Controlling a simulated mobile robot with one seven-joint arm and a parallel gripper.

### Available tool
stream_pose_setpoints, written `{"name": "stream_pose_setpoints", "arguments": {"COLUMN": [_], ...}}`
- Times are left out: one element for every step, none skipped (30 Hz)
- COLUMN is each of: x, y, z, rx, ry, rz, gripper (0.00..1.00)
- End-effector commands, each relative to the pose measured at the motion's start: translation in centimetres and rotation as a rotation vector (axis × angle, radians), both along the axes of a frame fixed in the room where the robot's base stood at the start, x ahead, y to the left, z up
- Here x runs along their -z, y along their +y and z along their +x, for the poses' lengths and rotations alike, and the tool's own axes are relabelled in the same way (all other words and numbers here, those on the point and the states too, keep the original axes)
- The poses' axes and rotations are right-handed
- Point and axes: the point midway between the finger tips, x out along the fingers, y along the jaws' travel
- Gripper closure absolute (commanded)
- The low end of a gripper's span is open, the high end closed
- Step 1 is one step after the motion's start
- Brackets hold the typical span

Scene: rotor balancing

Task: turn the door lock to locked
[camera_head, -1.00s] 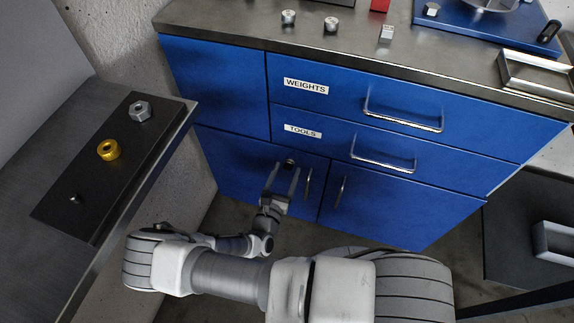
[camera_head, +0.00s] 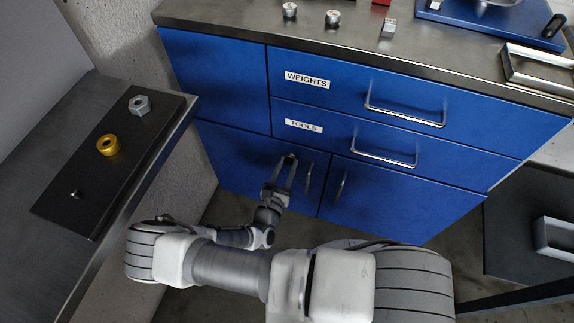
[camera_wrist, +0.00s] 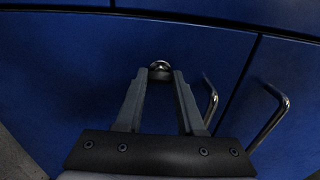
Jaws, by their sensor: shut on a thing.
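The door lock is a small, round, shiny metal knob (camera_wrist: 159,67) on the blue lower left cabinet door (camera_head: 235,165). My gripper (camera_head: 289,158) reaches up to the door from the floor side. In the wrist view its two fingertips (camera_wrist: 160,75) are closed in on the knob, one on each side. The fingers cover much of the knob, and only its upper part shows between and above the tips. In the head view the knob is mostly hidden by the fingertips. I cannot read which way the lock is turned.
The door's vertical handle (camera_head: 308,178) stands just right of my fingers; the right door's handle (camera_head: 341,186) is beyond it. Two labelled drawers with bar handles (camera_head: 384,158) are above. A side table (camera_head: 25,235) with a black plate (camera_head: 75,215) stands left.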

Motion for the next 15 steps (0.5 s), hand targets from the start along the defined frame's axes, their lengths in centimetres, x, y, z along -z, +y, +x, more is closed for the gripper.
{"name": "stream_pose_setpoints", "arguments": {"x": [-0.01,-0.02,-0.02,-0.03,-0.04,-0.05,-0.06,-0.07,-0.08,-0.09,-0.11,-0.12,-0.12,-0.12,-0.12], "y": [0.0,0.0,0.0,0.0,-0.01,-0.01,-0.02,-0.02,-0.02,-0.03,-0.03,-0.04,-0.04,-0.05,-0.04], "z": [0.01,0.01,0.01,0.01,0.02,0.02,0.02,0.02,0.02,0.02,0.03,0.03,0.02,0.01,0.01], "rx": [0.0,0.0,0.0,0.0,0.0,0.0,0.001,0.001,0.001,0.001,0.001,0.001,0.001,0.001,0.001], "ry": [0.001,0.001,0.003,0.005,0.007,0.011,0.014,0.018,0.024,0.03,0.035,0.044,0.052,0.06,0.071], "rz": [-0.002,-0.004,-0.008,-0.013,-0.02,-0.03,-0.039,-0.051,-0.067,-0.083,-0.099,-0.123,-0.144,-0.164,-0.195], "gripper": [1.0,1.0,1.0,1.0,1.0,1.0,1.0,1.0,1.0,1.0,1.0,1.0,1.0,1.0,1.0]}}
